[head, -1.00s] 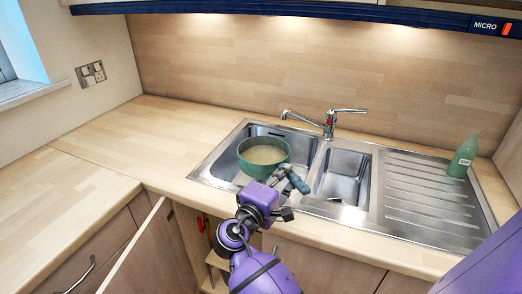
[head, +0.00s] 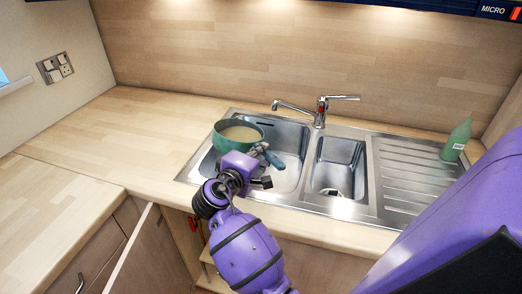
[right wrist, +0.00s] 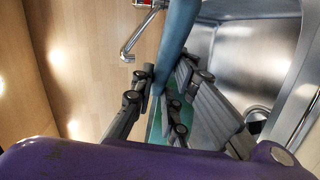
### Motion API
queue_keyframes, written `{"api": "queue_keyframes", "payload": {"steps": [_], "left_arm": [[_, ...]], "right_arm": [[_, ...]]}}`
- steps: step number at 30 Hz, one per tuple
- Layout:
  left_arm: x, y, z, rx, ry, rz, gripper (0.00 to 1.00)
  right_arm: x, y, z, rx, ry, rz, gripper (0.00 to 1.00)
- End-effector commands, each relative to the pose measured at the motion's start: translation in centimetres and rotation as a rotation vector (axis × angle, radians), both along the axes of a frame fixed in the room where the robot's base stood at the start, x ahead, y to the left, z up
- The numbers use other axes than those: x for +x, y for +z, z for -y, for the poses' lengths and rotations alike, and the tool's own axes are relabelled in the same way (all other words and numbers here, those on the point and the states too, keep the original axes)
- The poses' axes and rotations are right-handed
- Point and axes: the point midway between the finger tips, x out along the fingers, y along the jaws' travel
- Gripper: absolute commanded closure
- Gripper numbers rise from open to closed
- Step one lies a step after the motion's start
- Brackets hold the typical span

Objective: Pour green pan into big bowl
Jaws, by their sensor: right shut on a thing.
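The green pan (head: 238,133) shows in the head view over the left basin's rear left corner, overlapping the sink rim. It holds a pale tan filling and looks close to level. My right gripper (head: 260,153) is shut on its blue-grey handle (head: 275,160). In the right wrist view the handle (right wrist: 180,30) runs between the fingers of the gripper (right wrist: 160,88), with a green part of the pan (right wrist: 154,128) behind them. I cannot tell how high the pan is above the sink. No big bowl shows. My left gripper is not in view.
The steel sink (head: 205,168) has two basins, a tap (head: 320,108) behind them and a ribbed drainer on the right. A green bottle (head: 457,140) stands at the drainer's right end. The wooden worktop (head: 110,135) on the left is clear. A cupboard door (head: 130,250) stands open below.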

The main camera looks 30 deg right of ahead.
Motion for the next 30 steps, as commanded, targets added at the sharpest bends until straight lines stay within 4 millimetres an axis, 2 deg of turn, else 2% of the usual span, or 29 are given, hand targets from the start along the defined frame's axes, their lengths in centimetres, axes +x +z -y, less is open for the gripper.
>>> {"api": "queue_keyframes", "payload": {"steps": [1,5,7,14,30], "left_arm": [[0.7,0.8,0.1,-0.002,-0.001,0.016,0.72],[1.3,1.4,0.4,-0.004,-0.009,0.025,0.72],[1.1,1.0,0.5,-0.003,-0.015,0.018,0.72],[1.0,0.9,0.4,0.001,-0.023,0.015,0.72],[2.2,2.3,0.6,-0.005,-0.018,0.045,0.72]], "right_arm": [[0.2,1.4,0.3,0.056,0.000,0.027,1.00],[0.2,1.3,0.8,0.192,0.002,0.024,1.00],[0.2,0.7,0.7,0.180,0.001,0.014,1.00],[0.1,0.5,0.7,0.180,0.001,0.012,1.00],[0.1,1.0,0.9,0.224,0.001,0.021,1.00]]}}
